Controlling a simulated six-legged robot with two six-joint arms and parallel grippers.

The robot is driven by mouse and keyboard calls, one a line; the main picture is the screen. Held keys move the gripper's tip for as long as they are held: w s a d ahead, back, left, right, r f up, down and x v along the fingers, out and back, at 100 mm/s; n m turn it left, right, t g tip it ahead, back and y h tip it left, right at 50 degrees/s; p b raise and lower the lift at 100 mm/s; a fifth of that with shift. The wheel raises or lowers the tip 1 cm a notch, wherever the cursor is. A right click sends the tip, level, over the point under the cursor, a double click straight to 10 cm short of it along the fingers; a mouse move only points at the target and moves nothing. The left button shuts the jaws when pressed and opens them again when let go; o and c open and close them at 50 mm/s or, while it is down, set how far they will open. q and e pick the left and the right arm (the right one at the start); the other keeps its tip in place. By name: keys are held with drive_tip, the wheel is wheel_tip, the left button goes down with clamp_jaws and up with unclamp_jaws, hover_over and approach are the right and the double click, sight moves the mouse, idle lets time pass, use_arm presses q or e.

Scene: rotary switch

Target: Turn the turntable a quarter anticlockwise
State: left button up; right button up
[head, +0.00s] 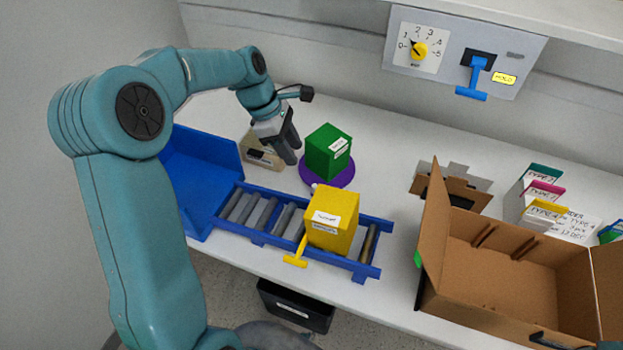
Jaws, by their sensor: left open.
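The turntable (340,181) is a purple disc on the white bench, left of the middle. A green box (327,151) with a white label stands on it and hides much of its top. My left gripper (291,152) points down just left of the green box, with its dark fingers beside the box and near the disc's left edge. The fingers look open and hold nothing. I cannot tell whether they touch the box or the disc.
A yellow box (331,220) sits on the blue roller conveyor (255,237) in front. A blue bin (198,170) is at left, and a small beige box (262,152) is behind the gripper. An open cardboard carton (505,265) stands at right. The wall panel (420,25) has a yellow knob and blue lever.

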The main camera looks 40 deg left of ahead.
use_arm(q)
approach(312, 183)
drive_tip(key=d+f, duration=0.1)
drive_tip(key=f, duration=0.1)
drive_tip(key=d+f, duration=0.1)
drive_tip(key=d, duration=0.1)
drive_tip(key=d+f, duration=0.2)
drive_tip(key=shift+s+d+f, duration=0.1)
drive_tip(key=shift+s+f, duration=0.25)
drive_tip(key=shift+s, duration=0.05)
clamp_jaws()
drive_tip(key=shift+p, duration=0.3)
